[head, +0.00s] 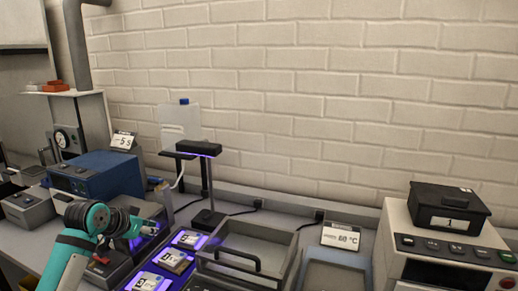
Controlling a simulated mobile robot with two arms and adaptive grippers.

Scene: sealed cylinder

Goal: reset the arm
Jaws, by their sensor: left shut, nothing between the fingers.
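My left arm, teal with a dark wrist, comes in from the lower left. My left gripper (148,229) points right, low over the bench, in front of the blue box (98,176) and left of the purple-lit numbered pads (172,260). It is shut with nothing seen between its fingers, though the tips are small and hard to make out against the dark device behind them. My right gripper does not show.
A 60 °C sign (341,236) and a white machine (440,250) carrying a black box (447,207) are at right. A brick wall closes the back.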

